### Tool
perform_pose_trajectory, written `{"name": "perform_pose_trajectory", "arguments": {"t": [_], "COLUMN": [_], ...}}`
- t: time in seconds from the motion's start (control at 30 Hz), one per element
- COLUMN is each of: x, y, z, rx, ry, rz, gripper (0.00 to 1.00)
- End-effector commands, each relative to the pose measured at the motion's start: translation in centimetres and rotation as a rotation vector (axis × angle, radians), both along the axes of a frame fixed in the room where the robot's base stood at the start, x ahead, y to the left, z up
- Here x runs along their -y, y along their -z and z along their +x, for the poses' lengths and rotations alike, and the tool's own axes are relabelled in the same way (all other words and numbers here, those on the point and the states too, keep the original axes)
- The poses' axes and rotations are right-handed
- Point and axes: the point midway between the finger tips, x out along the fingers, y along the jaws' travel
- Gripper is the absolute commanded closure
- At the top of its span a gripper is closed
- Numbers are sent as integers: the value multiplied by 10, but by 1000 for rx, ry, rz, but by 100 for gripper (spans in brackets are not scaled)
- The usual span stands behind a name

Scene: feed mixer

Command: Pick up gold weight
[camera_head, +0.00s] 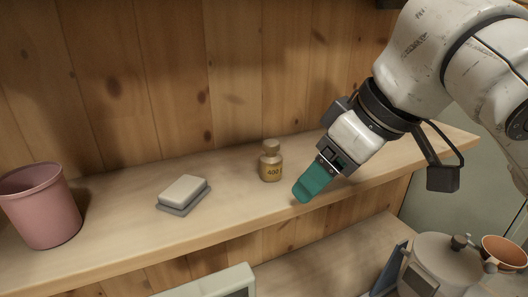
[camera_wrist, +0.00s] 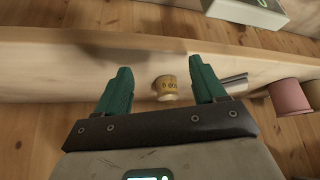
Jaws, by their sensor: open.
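The gold weight (camera_head: 271,162) stands upright on the wooden shelf, left of my gripper in the head view, with a knob on top and a dark "400" marking. In the wrist view the gold weight (camera_wrist: 166,88) shows beyond and between the two green fingers. My gripper (camera_head: 307,188) is at the shelf's front edge, to the right of the weight and apart from it. Its fingers (camera_wrist: 160,84) are open with nothing held between them. In the head view one finger largely covers the other.
A grey-white block (camera_head: 184,191) and a pink cup (camera_head: 41,206) stand further left on the shelf (camera_head: 120,235). A wooden wall rises behind. Below are a grey pot (camera_head: 445,262), an orange bowl (camera_head: 503,251) and a pale device (camera_head: 215,284). The shelf around the weight is clear.

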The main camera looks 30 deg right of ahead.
Motion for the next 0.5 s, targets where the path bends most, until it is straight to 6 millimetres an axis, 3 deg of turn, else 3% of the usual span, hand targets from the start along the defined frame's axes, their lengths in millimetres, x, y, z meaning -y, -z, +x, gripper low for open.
{"name": "perform_pose_trajectory", "arguments": {"t": [0.2, 0.5], "x": [-13, -22], "y": [-2, -2], "z": [31, 53], "rx": [0, 2], "ry": [-2, -1], "rz": [2, 0], "gripper": [30, 30]}}
